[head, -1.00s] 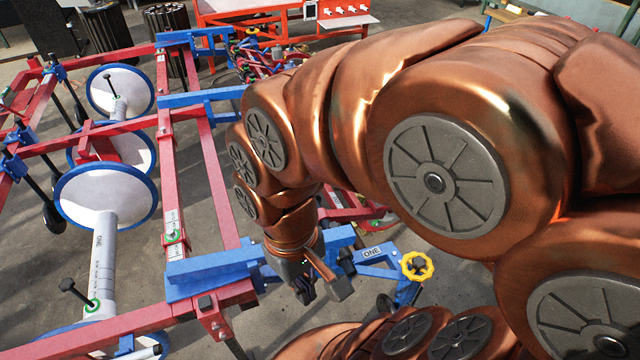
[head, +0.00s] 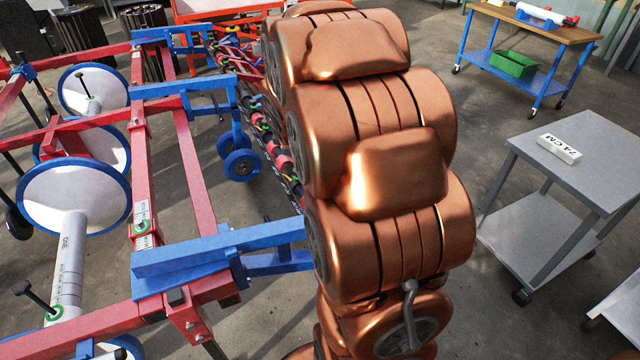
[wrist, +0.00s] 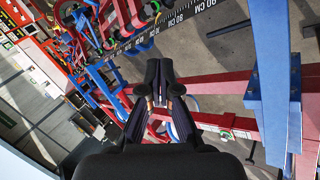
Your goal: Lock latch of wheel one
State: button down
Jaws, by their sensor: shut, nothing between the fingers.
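My gripper (wrist: 160,75) is shut and empty in the wrist view, with its two dark fingertips together. It points over red and blue frame parts and touches nothing that I can make out. In the head view my arm hides the gripper. The blue bracket (head: 278,262) of wheel one shows only in part at the left edge of my arm. Its ONE label, yellow knob and latch are hidden behind the arm. I cannot pick out the latch in the wrist view.
The planter's blue beam (head: 200,253) joins red frame rails (head: 145,190) at left. White discs (head: 72,197) with blue rims stand further left. A grey cart (head: 580,150) and a blue workbench (head: 515,50) stand at right. Floor between arm and cart is clear.

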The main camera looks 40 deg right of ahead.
jog(key=w+d+f+n+t+b, duration=0.2)
jog(key=w+d+f+n+b, duration=0.25)
jog(key=d+f, duration=0.35)
jog(key=w+d+f+n+t+b, duration=0.3)
jog(key=w+d+f+b, duration=0.15)
jog(key=d+f, duration=0.35)
jog(key=s+d+f+n+t+b, duration=0.1)
jog(key=d+f+n+t+b, duration=0.1)
jog(key=f, duration=0.3)
jog(key=s+d+f+n+t+y+b, duration=0.1)
jog(key=d+f+n+t+b, duration=0.1)
jog(key=f+b, duration=0.3)
jog(key=d+f+n+t+y+b, duration=0.1)
jog(key=d+f+n+b, duration=0.2)
jog(key=f+n, duration=0.1)
jog(key=shift+s+d+f+t, duration=0.15)
jog(key=shift+s+f+t, duration=0.25)
jog(key=shift+f, duration=0.1)
jog(key=shift+w, duration=0.1)
jog(key=w, duration=0.3)
jog(key=w+d+b, duration=0.1)
jog(key=w, duration=0.2)
jog(key=w+f+b, duration=0.1)
jog(key=w, duration=0.2)
jog(key=shift+d+f, duration=0.1)
jog(key=shift+d, duration=0.05)
jog(key=shift+w, duration=0.35)
